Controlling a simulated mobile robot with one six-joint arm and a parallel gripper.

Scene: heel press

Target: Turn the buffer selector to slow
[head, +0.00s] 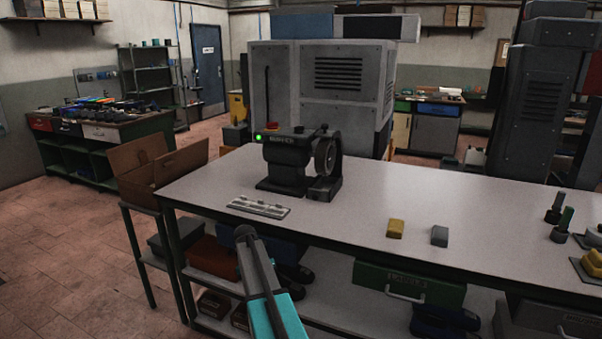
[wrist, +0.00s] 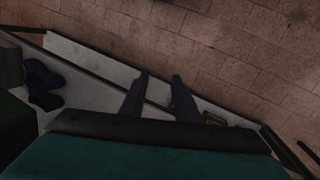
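The buffer (head: 288,165) is a dark grey machine with a wheel (head: 325,158) on its right side and a lit green lamp (head: 258,137) at its upper left. It stands on the far left part of the workbench (head: 360,205). A selector is too small to make out on it, and its setting cannot be read. My gripper shows in the wrist view with two dark fingers apart (wrist: 158,82) and nothing between them. It points down past a shelf edge towards the floor, away from the buffer. In the head view my teal arm reaches up at the bench's front edge.
A light flat strip (head: 258,207) lies in front of the buffer. A yellow block (head: 395,228) and a grey block (head: 439,236) sit mid-bench. An open cardboard box (head: 150,165) stands left of the bench. The bench top between buffer and blocks is clear.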

